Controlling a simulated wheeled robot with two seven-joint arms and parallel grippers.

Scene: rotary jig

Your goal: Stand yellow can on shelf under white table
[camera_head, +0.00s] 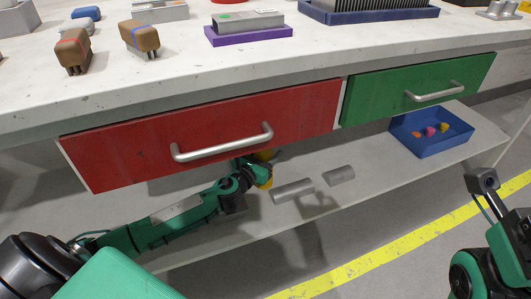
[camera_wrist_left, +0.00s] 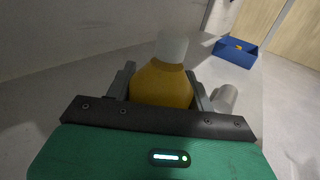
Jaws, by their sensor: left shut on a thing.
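The yellow can (camera_head: 265,178) is mostly hidden behind my left gripper (camera_head: 257,173) and the red drawer front in the head view. In the left wrist view the yellow can (camera_wrist_left: 161,85) sits between the two fingers of my left gripper (camera_wrist_left: 162,92), which is shut on it. A pale grey cylindrical shape stands at the can's far end. The shelf (camera_head: 400,180) runs under the white table (camera_head: 330,55). The can is over the shelf, below the red drawer; whether it touches the shelf cannot be seen. My right arm shows at the lower right, without a clear gripper.
A blue bin (camera_head: 440,150) with several small coloured pieces stands further right. The red drawer (camera_head: 210,130) and green drawer (camera_head: 415,90) hang close above the shelf.

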